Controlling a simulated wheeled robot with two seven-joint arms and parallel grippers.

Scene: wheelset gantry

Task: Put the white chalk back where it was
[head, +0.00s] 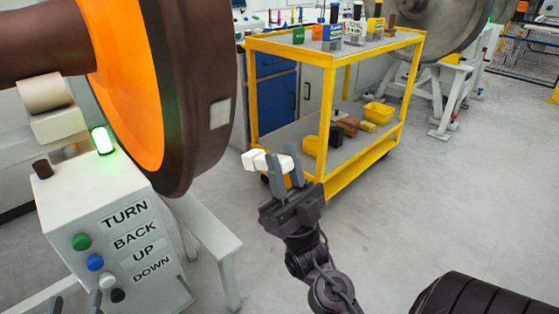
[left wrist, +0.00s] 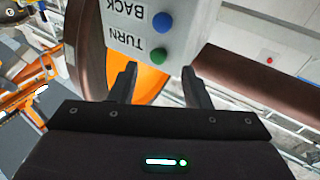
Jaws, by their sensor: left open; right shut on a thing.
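The white chalk (head: 257,161) is held between the fingers of my right gripper (head: 284,165), which is shut on it. It is in the air in front of the yellow cart, and part of it is hidden by the fingers. My left gripper (head: 76,302) shows only its fingertips at the bottom left of the head view, in front of the button box. In the left wrist view my left gripper (left wrist: 160,82) is open and empty, with the box's labelled face beyond it.
The yellow cart (head: 292,50) carries several bottles and containers on top, and a yellow bin (head: 378,112) and brown blocks below. The button box (head: 65,205) and a large orange and brown wheel (head: 190,70) stand at left.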

